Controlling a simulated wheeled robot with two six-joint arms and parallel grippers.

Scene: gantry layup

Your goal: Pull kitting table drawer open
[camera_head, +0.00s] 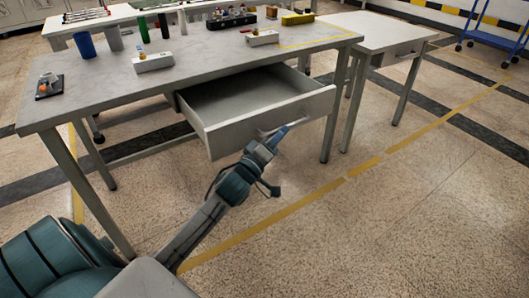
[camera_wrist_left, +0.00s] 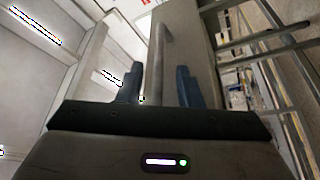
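The kitting table (camera_head: 105,97) has a pale grey top, and its drawer (camera_head: 228,139) stands pulled out toward me. The inside of the drawer looks empty. A bar handle (camera_head: 303,117) is on the drawer front. My left gripper (camera_head: 277,137) is at this handle, in front of the drawer. In the left wrist view, the handle (camera_wrist_left: 158,55) runs between the two blue fingers (camera_wrist_left: 158,85), with gaps visible on both sides. The left gripper is open. My right gripper is not in view.
Several items stand on the tabletop, among them a blue cup (camera_head: 85,45), white bins (camera_head: 153,62) and a yellow block (camera_head: 297,19). A side table (camera_head: 370,32) stands to the right. A blue cart (camera_head: 490,35) is at the far right. The floor at the right is clear.

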